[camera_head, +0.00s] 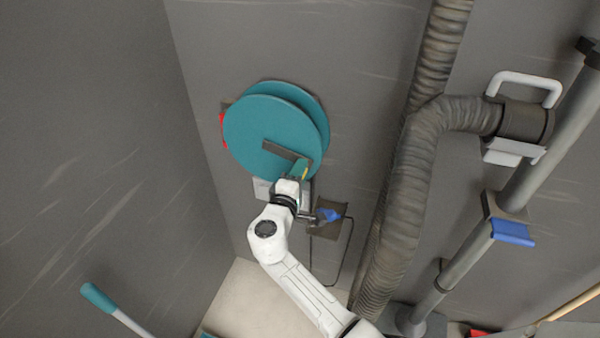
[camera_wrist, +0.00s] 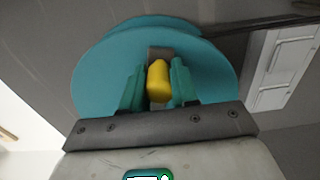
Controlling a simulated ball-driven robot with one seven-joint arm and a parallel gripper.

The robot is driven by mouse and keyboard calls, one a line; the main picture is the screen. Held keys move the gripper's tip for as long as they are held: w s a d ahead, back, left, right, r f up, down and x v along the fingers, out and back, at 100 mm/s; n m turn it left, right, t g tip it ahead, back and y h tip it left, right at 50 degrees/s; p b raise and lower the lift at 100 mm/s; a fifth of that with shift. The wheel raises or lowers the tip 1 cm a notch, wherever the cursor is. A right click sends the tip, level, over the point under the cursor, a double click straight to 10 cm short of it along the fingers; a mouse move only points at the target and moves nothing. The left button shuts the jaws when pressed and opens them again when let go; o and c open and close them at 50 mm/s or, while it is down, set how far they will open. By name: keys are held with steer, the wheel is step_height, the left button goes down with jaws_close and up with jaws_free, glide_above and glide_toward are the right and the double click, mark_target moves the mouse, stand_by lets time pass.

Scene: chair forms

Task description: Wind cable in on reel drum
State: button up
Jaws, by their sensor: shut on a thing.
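The teal reel drum (camera_head: 265,125) is mounted on the grey wall, with two round discs one behind the other. A dark crank arm (camera_head: 285,149) crosses its front face and ends at the lower right. A yellow crank handle (camera_wrist: 158,88) stands out from that end. My gripper (camera_head: 302,170) is shut on the handle. In the wrist view the teal fingers of my gripper (camera_wrist: 158,78) sit on both sides of it. A thin black cable (camera_head: 345,262) hangs in a loop below and right of the reel. Its path near the drum is partly hidden by my arm.
A dark bracket (camera_head: 331,228) with a blue part (camera_head: 328,214) is on the wall just right of my wrist. A thick ribbed hose (camera_head: 405,190) runs down beside it. A grey pipe (camera_head: 545,165) stands farther right. A teal-tipped handle (camera_head: 98,297) is at lower left.

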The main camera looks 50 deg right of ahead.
steer(key=o, duration=0.4)
steer(key=shift+o, duration=0.2)
steer(key=shift+s+r+p, duration=0.1)
steer(key=shift+r+p, duration=1.5)
steer(key=shift+r, duration=0.8)
steer(key=shift+w+a+r+p, duration=0.1)
steer(key=shift+w+r+p, duration=0.25)
steer(key=shift+r, duration=0.35)
steer(key=shift+w+a+r+p, duration=0.1)
steer(key=shift+w+r+p, duration=0.15)
steer(key=shift+r, duration=0.5)
steer(key=shift+w+a+r+p, duration=0.1)
steer(key=shift+w+r+p, duration=0.25)
steer(key=shift+r, duration=0.35)
steer(key=shift+s, duration=0.1)
